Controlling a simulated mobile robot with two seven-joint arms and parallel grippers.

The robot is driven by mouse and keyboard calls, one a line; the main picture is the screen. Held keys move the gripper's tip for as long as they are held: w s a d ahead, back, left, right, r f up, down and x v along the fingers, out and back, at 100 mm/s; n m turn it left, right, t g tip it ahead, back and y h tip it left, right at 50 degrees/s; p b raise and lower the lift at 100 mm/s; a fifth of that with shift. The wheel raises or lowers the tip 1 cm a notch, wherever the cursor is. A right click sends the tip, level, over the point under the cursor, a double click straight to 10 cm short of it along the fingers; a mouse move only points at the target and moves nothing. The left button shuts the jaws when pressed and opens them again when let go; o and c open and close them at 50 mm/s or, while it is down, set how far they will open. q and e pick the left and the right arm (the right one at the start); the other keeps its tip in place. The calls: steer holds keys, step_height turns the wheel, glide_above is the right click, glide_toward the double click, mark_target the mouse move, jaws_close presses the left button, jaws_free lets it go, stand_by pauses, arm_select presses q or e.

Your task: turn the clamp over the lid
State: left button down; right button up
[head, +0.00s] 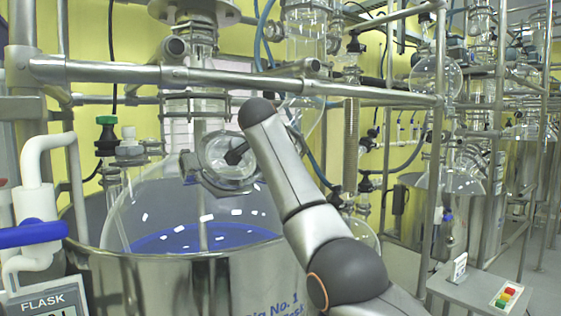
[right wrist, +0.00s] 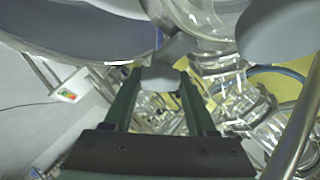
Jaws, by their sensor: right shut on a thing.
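The round glass lid (head: 230,158) sits in a metal ring on the shoulder of the big glass reactor vessel (head: 150,205). A dark piece crosses the lid's face; I cannot tell whether it is clamp or fingertip. In the right wrist view my right gripper (right wrist: 160,80) has its two dark green fingers shut on a grey block, apparently the clamp (right wrist: 161,77). Clear glass of the vessel shows just beyond the fingertips. In the head view my right arm reaches up from the lower right to the lid and hides most of its gripper. My left gripper is not in view.
A horizontal steel rail (head: 200,76) runs above the lid. A steel jacket (head: 180,280) surrounds the vessel. White pipes with a blue handle (head: 32,233) stand at left.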

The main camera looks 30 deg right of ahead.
steer(key=shift+f, duration=0.1)
stand_by(0.5)
steer(key=o, duration=1.4)
steer(key=shift+s, duration=0.1)
steer(key=shift+s+a+r+b, duration=0.25)
steer(key=shift+b, duration=0.15)
steer(key=shift+b+v, duration=1.5)
steer(key=shift+v, duration=4.3)
